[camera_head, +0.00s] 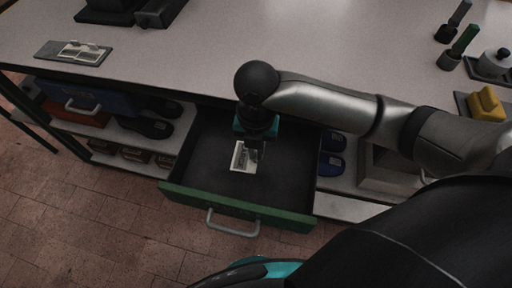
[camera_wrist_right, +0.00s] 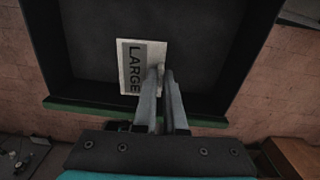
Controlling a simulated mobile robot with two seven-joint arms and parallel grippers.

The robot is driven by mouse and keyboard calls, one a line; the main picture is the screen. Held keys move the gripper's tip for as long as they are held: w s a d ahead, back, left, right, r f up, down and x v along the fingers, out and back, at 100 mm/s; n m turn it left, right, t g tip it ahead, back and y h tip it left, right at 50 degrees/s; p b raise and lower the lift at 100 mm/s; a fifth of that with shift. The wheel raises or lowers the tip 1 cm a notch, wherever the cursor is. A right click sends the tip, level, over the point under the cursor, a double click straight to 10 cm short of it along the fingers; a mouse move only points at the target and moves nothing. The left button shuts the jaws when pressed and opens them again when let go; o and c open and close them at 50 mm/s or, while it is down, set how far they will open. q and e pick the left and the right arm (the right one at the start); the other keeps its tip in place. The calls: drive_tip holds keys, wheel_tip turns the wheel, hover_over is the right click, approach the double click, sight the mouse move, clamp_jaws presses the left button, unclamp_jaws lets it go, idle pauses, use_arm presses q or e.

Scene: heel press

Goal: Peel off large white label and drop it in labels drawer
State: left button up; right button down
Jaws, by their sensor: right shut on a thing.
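The large white label (camera_head: 239,158) is over the open green-fronted drawer (camera_head: 240,207). In the right wrist view the label (camera_wrist_right: 130,67) shows the word "LARGE" on a grey patch. My right gripper (camera_head: 252,160) reaches down into the drawer space, its fingers (camera_wrist_right: 163,72) shut on the label's edge. I cannot tell whether the label touches the drawer floor. The drawer (camera_wrist_right: 85,40) looks otherwise empty. My left gripper is not in view.
A blue drawer (camera_head: 88,98) is at the left under the worktop (camera_head: 200,45). Shoes (camera_head: 146,126) lie on the shelf between the drawers, and blue shoes (camera_head: 331,162) lie right of the open drawer. A plate with white labels (camera_head: 74,52), a yellow block (camera_head: 487,104) and brushes (camera_head: 460,45) are on the worktop.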

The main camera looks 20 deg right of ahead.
drive_tip(key=shift+m, duration=0.3)
drive_tip(key=shift+f, duration=0.2)
wheel_tip(320, 180, down, 7)
drive_tip(key=b, duration=0.7)
drive_tip(key=shift+c, duration=2.2)
unclamp_jaws()
wheel_tip(320, 180, up, 7)
drive_tip(key=p, duration=0.6)
drive_tip(key=shift+p, duration=0.35)
